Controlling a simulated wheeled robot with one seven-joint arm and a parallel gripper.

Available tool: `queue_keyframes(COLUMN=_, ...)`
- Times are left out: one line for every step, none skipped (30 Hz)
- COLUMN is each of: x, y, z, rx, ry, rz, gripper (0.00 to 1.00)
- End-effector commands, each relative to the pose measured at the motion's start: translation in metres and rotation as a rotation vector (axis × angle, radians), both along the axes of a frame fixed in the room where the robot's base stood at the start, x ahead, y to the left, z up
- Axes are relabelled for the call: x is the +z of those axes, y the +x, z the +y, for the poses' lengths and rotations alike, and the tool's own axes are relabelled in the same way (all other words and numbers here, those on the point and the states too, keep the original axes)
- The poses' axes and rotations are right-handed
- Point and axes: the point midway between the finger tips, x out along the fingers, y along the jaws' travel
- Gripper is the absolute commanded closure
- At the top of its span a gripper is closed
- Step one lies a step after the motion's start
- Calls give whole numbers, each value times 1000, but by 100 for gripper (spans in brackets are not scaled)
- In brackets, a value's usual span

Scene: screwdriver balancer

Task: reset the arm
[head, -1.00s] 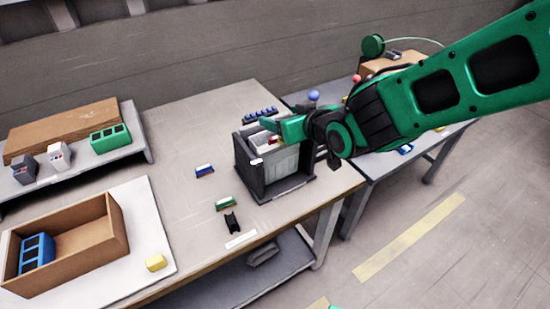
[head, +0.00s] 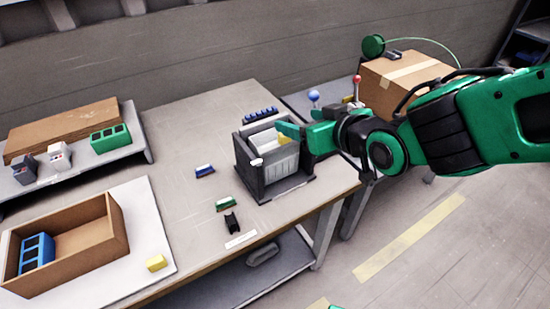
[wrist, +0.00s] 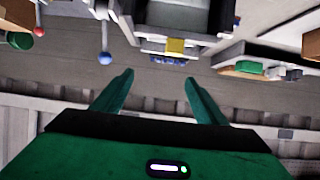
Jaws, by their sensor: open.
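My green arm reaches in from the right in the head view. My gripper (head: 287,132) is at the upper right of the dark grey box-shaped fixture (head: 255,178) on the table. In the wrist view, my gripper (wrist: 158,88) shows two green fingers spread apart with nothing between them. The fixture also shows at the top of the wrist view (wrist: 137,22), with a yellow piece (wrist: 175,47) at its edge. I cannot tell whether the fingers touch the fixture.
A cardboard box (head: 410,85) and a balancer reel (head: 373,45) stand at the back right. Small blue (head: 205,171) and green (head: 225,203) parts lie left of the fixture. An open brown box (head: 100,240) is at the lower left. The table's middle is mostly clear.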

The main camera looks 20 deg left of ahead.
Motion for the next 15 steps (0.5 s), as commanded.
queue_keyframes(x=3, y=-3, z=-3, rx=0, ry=1, rz=-1, gripper=34)
queue_keyframes(x=4, y=-4, z=-5, rx=0, ry=1, rz=-1, gripper=34)
queue_keyframes(x=5, y=-6, z=-7, rx=0, ry=0, rz=0, gripper=34)
queue_keyframes(x=5, y=-7, z=-8, rx=0, ry=-1, rz=-1, gripper=34)
queue_keyframes(x=6, y=-8, z=-9, rx=0, ry=-1, rz=-1, gripper=34)
queue_keyframes(x=6, y=-9, z=-10, rx=0, ry=-1, rz=-1, gripper=34)
queue_keyframes(x=7, y=-10, z=-11, rx=0, ry=-1, rz=-1, gripper=34)
queue_keyframes(x=7, y=-10, z=-11, rx=0, ry=-1, rz=-1, gripper=34)
queue_keyframes(x=7, y=-10, z=-11, rx=0, ry=-1, rz=-1, gripper=34)
queue_keyframes(x=7, y=-10, z=-11, rx=0, ry=-1, rz=-1, gripper=34)
queue_keyframes(x=7, y=-10, z=-12, rx=0, ry=-1, rz=-1, gripper=34)
queue_keyframes(x=7, y=-10, z=-11, rx=0, ry=-1, rz=-1, gripper=34)
queue_keyframes(x=7, y=-10, z=-11, rx=0, ry=-1, rz=-1, gripper=34)
queue_keyframes(x=7, y=-10, z=-11, rx=0, ry=0, rz=0, gripper=34)
queue_keyframes(x=7, y=-10, z=-11, rx=0, ry=0, rz=0, gripper=34)
